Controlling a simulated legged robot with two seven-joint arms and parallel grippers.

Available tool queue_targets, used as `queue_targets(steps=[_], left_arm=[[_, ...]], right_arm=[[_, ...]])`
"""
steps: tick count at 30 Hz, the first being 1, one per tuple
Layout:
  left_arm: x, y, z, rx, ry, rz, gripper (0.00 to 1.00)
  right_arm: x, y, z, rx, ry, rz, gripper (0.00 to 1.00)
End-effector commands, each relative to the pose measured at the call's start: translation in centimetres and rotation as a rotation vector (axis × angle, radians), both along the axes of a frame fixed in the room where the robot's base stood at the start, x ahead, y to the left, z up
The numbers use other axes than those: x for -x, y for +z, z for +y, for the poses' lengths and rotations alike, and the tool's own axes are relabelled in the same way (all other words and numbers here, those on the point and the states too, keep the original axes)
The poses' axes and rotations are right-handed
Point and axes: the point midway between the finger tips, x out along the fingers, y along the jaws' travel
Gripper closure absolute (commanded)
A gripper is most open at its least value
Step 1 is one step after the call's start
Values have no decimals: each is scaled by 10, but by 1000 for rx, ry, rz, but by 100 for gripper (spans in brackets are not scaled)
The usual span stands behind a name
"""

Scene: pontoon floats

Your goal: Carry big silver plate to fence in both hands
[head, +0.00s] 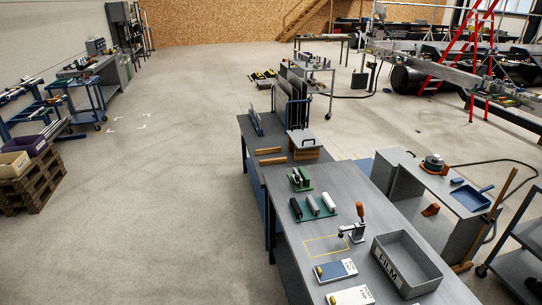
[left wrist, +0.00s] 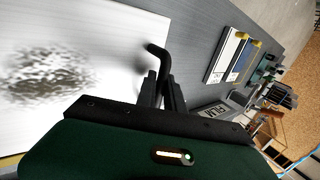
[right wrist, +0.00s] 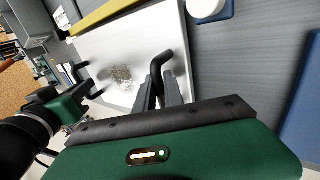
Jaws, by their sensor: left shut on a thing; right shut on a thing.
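The big silver plate (left wrist: 110,30) is a flat pale sheet with a dark speckled reflection and black bent handles. My left gripper (left wrist: 166,88) is shut on one handle (left wrist: 158,58). My right gripper (right wrist: 156,88) is shut on another handle (right wrist: 160,66), and the plate (right wrist: 125,50) stretches beyond it. My left gripper (right wrist: 82,88) shows across the plate in the right wrist view, at the opposite handle. Neither gripper nor the held plate shows in the head view. I cannot tell whether the plate touches the bench. I cannot identify the fence with certainty.
The long grey bench (head: 345,200) carries booklets (head: 335,270), a grey FILM bin (head: 405,262), an orange-handled clamp (head: 357,222) and rollers (head: 312,206). Farther off are wooden bars (head: 270,156), a smaller handled plate (head: 305,138) and a rack of upright sheets (head: 292,98).

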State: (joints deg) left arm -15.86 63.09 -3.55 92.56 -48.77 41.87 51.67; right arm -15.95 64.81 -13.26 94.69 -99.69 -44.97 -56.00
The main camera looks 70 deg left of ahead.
Motion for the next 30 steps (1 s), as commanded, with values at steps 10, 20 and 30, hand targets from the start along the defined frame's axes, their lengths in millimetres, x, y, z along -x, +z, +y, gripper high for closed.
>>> queue_targets(steps=[10, 20, 30], left_arm=[[-2, -10, -5, 8, -6, -4, 100], [-2, -13, -5, 9, -6, -5, 100], [-1, -13, -4, 7, -4, -4, 67]], right_arm=[[1, -7, 6, -11, 7, 1, 100], [1, -10, 6, -12, 7, 0, 100], [1, -11, 5, -9, 7, 1, 100]])
